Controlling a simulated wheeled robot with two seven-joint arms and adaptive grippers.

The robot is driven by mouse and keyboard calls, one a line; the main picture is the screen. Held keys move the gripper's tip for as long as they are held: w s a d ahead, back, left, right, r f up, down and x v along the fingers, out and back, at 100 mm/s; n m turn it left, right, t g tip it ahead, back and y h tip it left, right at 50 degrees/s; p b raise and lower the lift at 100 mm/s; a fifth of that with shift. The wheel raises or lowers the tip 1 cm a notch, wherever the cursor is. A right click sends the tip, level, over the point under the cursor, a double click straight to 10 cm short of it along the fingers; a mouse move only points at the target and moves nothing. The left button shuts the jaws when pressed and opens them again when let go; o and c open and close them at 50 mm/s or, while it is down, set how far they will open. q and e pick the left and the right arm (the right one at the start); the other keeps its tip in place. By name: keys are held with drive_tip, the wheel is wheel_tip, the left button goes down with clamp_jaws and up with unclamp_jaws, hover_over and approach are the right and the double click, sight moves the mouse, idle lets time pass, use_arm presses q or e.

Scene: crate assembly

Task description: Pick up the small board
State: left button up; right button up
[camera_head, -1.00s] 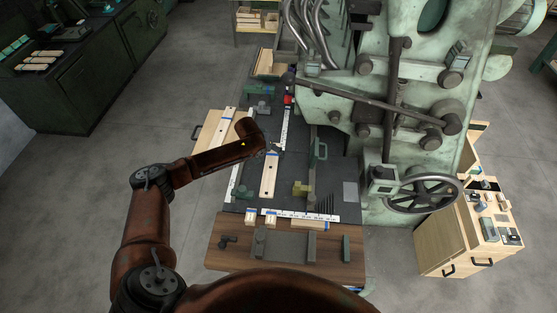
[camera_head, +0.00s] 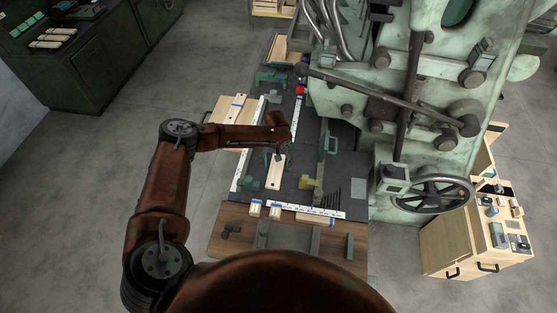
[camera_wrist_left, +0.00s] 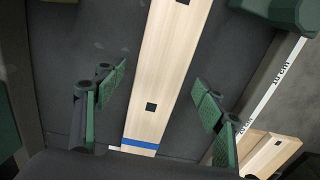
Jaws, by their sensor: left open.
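A pale wooden board (camera_head: 274,174) with dark holes lies on the dark work surface, just in front of my left gripper (camera_head: 281,152). In the left wrist view the board (camera_wrist_left: 162,75) runs lengthwise between the two green-padded fingers of the gripper (camera_wrist_left: 160,98). A blue band crosses its near end, and its far end is cut off by the picture. The fingers are open on either side, with gaps to the board. My right gripper is not in view.
Short wooden pieces (camera_head: 255,208) with blue marks lie by the white ruler (camera_head: 315,211) at the front. A yellowish block (camera_head: 309,183) sits right of the board. The large green machine (camera_head: 400,130) closes off the right side.

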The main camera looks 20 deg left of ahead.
use_arm(q)
drive_tip(key=shift+f, duration=0.35)
drive_tip(key=shift+c, duration=0.2)
drive_tip(key=c, duration=1.3)
